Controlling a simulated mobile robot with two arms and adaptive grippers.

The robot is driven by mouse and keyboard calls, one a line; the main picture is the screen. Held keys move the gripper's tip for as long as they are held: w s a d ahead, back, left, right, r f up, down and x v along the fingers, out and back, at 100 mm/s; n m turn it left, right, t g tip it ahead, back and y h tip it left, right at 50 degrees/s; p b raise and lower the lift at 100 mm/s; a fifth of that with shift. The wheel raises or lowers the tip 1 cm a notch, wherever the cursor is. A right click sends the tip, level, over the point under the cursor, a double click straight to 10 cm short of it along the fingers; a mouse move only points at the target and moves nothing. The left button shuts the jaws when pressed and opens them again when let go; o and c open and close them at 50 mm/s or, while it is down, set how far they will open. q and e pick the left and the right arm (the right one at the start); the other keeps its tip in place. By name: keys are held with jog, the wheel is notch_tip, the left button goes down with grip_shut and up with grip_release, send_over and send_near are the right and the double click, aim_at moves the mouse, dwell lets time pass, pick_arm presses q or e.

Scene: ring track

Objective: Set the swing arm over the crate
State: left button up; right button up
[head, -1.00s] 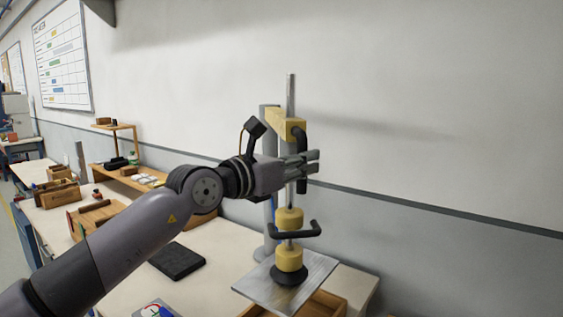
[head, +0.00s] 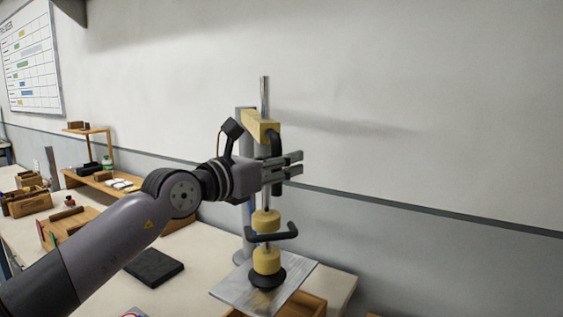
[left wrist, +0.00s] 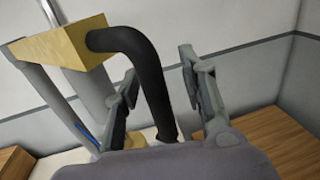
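The swing arm is a yellow beam (head: 258,124) on a grey post, with a black bent handle (head: 277,184) hanging from its near end. My left gripper (head: 297,163) is at this handle. In the left wrist view the handle (left wrist: 150,75) passes between the two open fingers (left wrist: 165,95), with a clear gap to the right finger. Below the arm, a vertical rod carries yellow blocks (head: 266,261) and a black cup above a metal plate (head: 232,291). An open wooden crate (head: 312,304) shows partly at the bottom edge, under the plate. My right gripper is out of view.
The pale bench (head: 205,250) holds a black pad (head: 154,267) and several wooden boxes and a small shelf (head: 95,180) at left. A grey wall stands close behind the post. The space right of the swing arm looks clear.

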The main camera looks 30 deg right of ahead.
pick_arm(q)
jog(key=v, duration=1.2)
